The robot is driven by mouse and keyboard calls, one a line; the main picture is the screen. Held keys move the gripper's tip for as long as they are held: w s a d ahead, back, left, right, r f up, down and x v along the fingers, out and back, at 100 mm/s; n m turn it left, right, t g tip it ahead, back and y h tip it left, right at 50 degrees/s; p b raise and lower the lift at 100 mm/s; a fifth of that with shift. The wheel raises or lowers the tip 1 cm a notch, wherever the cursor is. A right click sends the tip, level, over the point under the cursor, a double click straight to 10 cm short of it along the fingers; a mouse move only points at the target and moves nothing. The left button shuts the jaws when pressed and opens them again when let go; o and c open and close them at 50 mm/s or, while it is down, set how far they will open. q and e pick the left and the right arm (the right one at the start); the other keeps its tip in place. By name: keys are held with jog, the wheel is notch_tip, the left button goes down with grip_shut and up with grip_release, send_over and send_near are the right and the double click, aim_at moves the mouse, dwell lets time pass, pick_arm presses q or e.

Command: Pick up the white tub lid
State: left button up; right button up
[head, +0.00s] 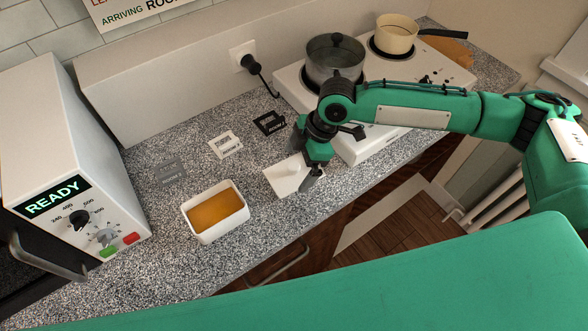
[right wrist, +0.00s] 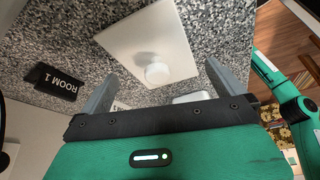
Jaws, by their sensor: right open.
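The white tub lid (head: 284,181) is a flat, square plate with a round knob, lying on the speckled counter. It also shows in the right wrist view (right wrist: 150,38), with its knob (right wrist: 157,74) between the fingers. My right gripper (head: 303,164) is open over the lid and hides part of it in the head view. In the right wrist view the open fingers (right wrist: 163,88) stand apart on either side of the knob, with no visible contact. A white tub (head: 215,236) with orange contents stands uncovered left of the lid. My left gripper is not in view.
A white machine (head: 85,150) reading READY stands at the left. A white cooker at the back right bears a steel pot (head: 334,62) and a cream pan (head: 395,36). Small label cards, one black (head: 269,122) and one white (head: 225,145), lie behind the lid. The counter's front edge is close.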

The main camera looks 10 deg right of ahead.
aim_at(294, 166)
jog(key=shift+x, duration=1.05)
jog(key=shift+a+f, duration=0.15)
jog(key=shift+f, duration=0.05)
jog(key=c, duration=0.7)
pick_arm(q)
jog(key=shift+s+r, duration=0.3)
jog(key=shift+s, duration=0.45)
pick_arm(e)
jog(key=shift+r, duration=0.5)
notch_tip(294, 166, up, 19)
jog(key=shift+r+b, duration=0.1)
jog(key=shift+b, duration=1.15)
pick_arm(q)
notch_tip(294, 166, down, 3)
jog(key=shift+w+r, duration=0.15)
